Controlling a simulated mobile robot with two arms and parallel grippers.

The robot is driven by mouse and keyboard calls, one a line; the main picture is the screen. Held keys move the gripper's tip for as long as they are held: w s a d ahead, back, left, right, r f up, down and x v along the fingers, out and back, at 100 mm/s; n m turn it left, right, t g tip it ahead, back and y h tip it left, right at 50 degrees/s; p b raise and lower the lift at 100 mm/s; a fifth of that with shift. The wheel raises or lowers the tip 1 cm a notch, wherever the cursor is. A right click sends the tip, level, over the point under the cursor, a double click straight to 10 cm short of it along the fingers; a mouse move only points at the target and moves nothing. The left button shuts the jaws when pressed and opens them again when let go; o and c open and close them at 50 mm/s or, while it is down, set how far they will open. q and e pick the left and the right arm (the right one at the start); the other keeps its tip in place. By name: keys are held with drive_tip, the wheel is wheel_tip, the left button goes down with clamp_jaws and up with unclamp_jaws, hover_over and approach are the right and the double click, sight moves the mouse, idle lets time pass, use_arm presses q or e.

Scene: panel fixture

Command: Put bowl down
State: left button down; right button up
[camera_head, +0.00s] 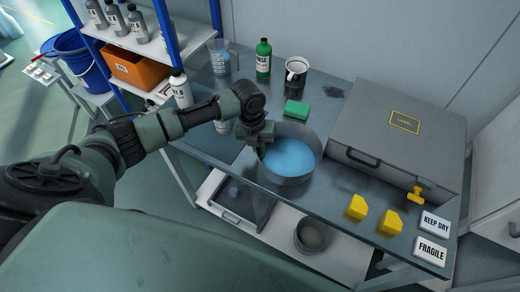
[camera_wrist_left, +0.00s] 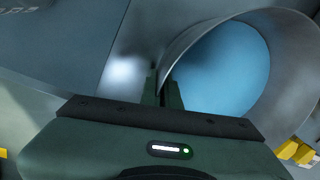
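A grey metal bowl (camera_head: 289,175) with a blue inside is at the middle of the grey table (camera_head: 330,105), near its front edge. I cannot tell whether its base touches the table top. My left gripper (camera_head: 263,146) is at the bowl's left rim, its fingers pointing down. In the left wrist view, the fingers (camera_wrist_left: 168,92) are close together with the rim of the bowl (camera_wrist_left: 195,35) between them. The blue inside fills much of the upper right there. My right gripper is in neither view.
A green sponge (camera_head: 296,108), green bottle (camera_head: 263,58) and black-and-white mug (camera_head: 296,73) stand behind the bowl. A grey case (camera_head: 398,130) is to the right. Yellow blocks (camera_head: 357,207) and label signs (camera_head: 432,250) lie at front right. A pot (camera_head: 311,236) sits on the lower shelf.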

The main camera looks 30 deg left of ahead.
use_arm(q)
drive_tip(key=c, duration=1.7)
unclamp_jaws()
drive_tip(key=shift+f, duration=0.1)
drive_tip(key=r, duration=0.4)
drive_tip(key=a+r+b, duration=0.1)
drive_tip(key=r, duration=0.7)
drive_tip(key=shift+s+a+r, duration=0.1)
drive_tip(key=shift+s+a, duration=0.1)
drive_tip(key=shift+a, duration=0.1)
